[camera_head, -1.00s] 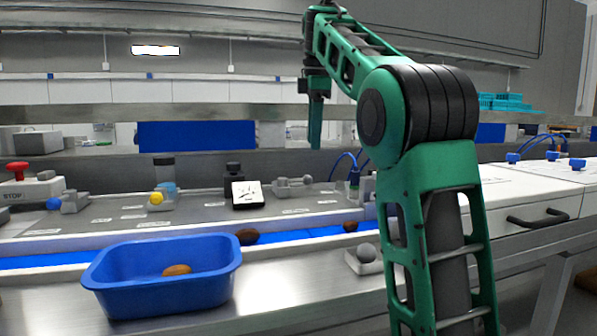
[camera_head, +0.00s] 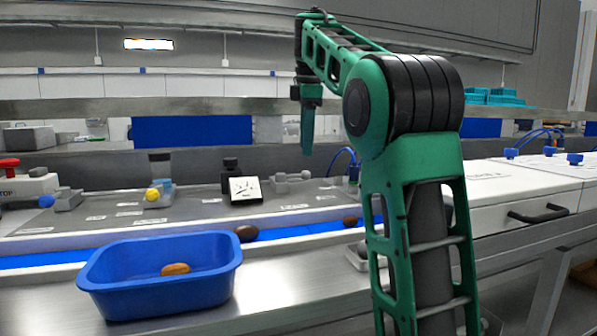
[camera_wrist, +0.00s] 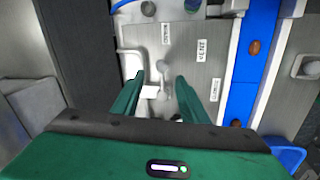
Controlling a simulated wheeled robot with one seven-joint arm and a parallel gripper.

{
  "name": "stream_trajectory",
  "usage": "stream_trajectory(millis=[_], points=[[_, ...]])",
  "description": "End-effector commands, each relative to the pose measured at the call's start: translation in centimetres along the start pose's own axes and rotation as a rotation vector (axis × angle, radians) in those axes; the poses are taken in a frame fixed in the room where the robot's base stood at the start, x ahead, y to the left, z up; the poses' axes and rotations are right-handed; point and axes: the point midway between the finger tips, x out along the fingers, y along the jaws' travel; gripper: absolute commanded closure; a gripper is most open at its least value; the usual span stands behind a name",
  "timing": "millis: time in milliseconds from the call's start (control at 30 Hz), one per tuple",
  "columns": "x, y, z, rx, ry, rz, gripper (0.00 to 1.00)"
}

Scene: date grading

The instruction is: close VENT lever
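A grey lever with a round knob (camera_wrist: 163,67) stands on the steel panel in the wrist view. A white label (camera_wrist: 201,50) that appears to read VENT lies to its right. In the head view this seems to be the grey lever (camera_head: 291,178) right of the gauge. My gripper (camera_head: 307,152) points down and is above and behind or over that lever; the exact gap is unclear. In the wrist view my gripper (camera_wrist: 155,88) is open, its two green fingers apart, with the lever showing between them. Nothing is held.
A black-and-white gauge (camera_head: 245,190) stands left of the lever. Another lever with a yellow knob (camera_head: 152,195) is farther left. A blue belt (camera_head: 290,231) carries brown dates (camera_head: 247,233) in front of the panel. A blue bin (camera_head: 160,300) with a date is at front left.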

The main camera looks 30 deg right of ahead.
Motion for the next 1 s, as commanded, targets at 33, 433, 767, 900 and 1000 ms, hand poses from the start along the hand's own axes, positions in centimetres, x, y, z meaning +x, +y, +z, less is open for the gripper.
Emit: stream_trajectory(millis=[33, 433, 767, 900, 1000], points=[[1.0, -0.1, 0.0, -0.001, 0.001, -0.003, 0.60], [6.7, -0.1, 0.1, 0.001, -0.001, -0.001, 0.60], [7.8, -0.1, -0.1, -0.002, -0.001, 0.001, 0.60], [7.8, -0.1, -0.2, -0.003, 0.000, 0.001, 0.60], [7.8, -0.1, -0.2, -0.003, 0.000, 0.001, 0.72]])
